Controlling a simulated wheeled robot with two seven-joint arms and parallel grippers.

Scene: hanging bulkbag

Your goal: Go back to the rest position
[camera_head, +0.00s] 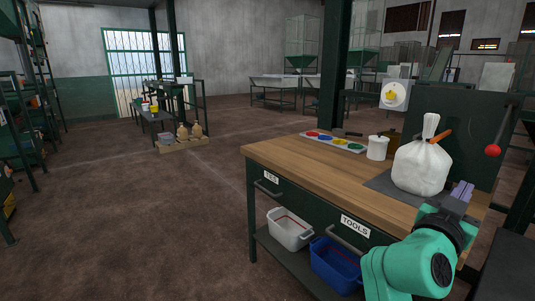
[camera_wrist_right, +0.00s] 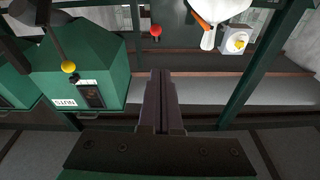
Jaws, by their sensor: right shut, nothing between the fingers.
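My right gripper (camera_head: 462,191) is at the right of the head view, at the end of my green arm, just in front of and to the right of a white tied bag (camera_head: 421,168). Its fingers are shut with nothing between them; they also show in the right wrist view (camera_wrist_right: 162,88). The bag stands upright on a dark mat on the workbench (camera_head: 290,161), with an orange-handled tool at its neck. Part of the bag shows at the top of the wrist view (camera_wrist_right: 220,10). My left gripper is not in view.
On the bench are a strip of coloured dishes (camera_head: 332,142) and a white pot (camera_head: 377,148). A white bin (camera_head: 290,229) and a blue bin (camera_head: 335,264) sit on the lower shelf. A red ball knob (camera_head: 492,150) is right of my gripper.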

